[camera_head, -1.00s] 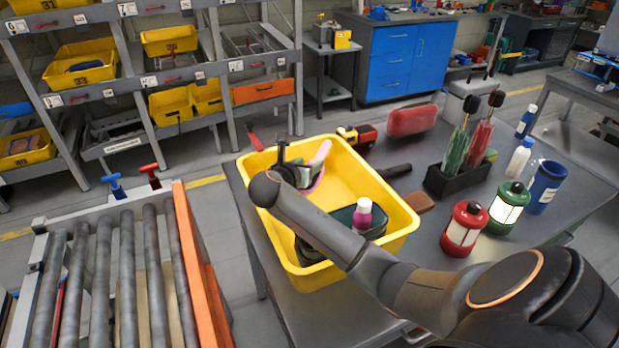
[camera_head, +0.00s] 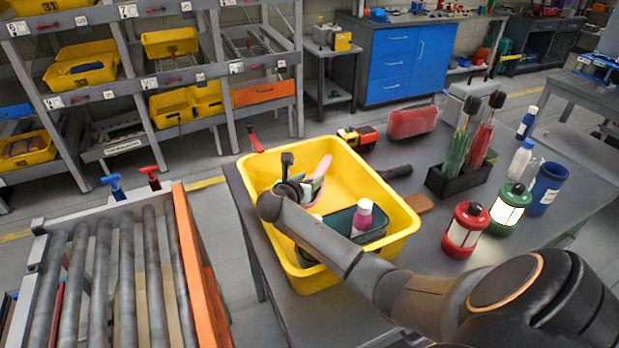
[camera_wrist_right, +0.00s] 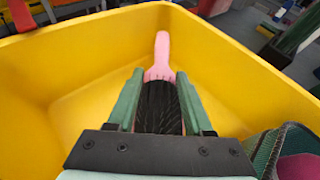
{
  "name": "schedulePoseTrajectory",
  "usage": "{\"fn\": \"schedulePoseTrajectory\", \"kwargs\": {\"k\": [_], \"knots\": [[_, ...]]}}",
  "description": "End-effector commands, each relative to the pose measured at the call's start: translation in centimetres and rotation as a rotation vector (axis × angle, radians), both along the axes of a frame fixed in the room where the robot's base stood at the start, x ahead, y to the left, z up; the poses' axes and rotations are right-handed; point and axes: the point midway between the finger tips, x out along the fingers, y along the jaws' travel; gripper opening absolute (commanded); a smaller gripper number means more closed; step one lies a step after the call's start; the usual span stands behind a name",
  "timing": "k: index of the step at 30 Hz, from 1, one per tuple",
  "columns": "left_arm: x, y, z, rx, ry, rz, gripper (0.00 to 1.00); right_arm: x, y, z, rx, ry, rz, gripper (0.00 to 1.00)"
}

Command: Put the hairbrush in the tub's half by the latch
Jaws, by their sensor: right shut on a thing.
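The hairbrush has a pink handle and dark bristles; it shows in the head view (camera_head: 324,165) and the right wrist view (camera_wrist_right: 162,62). My right gripper (camera_head: 311,188) is inside the yellow tub (camera_head: 398,212), toward its back left half. In the wrist view its green fingers (camera_wrist_right: 160,96) are shut on the brush's bristled head. The pink handle points away toward the tub's far wall. I cannot tell whether the brush touches the floor. A latch cannot be clearly made out; a red lever-like thing (camera_head: 251,139) lies by the tub's back left corner. My left gripper is not in view.
A roller conveyor (camera_head: 127,270) is at left.

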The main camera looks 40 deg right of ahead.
Motion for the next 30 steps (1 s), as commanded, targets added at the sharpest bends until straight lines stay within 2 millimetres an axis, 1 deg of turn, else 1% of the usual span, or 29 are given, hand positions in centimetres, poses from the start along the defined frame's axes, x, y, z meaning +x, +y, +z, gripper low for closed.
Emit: {"fn": "schedulePoseTrajectory", "kwargs": {"k": [10, 11, 18, 26, 29, 30], "knots": [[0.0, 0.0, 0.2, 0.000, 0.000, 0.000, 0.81, 0.0, 0.0, -0.8, -0.001, 0.000, 0.000, 0.00], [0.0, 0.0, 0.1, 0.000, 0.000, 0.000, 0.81, 0.0, 0.0, -0.8, 0.000, 0.001, 0.000, 0.53], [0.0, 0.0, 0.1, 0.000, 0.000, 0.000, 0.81, 0.0, 0.0, -0.8, 0.000, 0.001, 0.000, 0.80], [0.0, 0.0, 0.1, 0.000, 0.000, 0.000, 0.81, 0.0, 0.0, -0.7, 0.000, 0.000, 0.000, 0.81], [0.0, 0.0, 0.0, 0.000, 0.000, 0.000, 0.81, 0.0, 0.0, -0.2, 0.000, -0.001, 0.000, 0.81], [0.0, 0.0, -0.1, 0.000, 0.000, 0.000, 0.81, 0.1, 0.0, 0.3, 0.000, -0.004, 0.001, 0.81]]}}
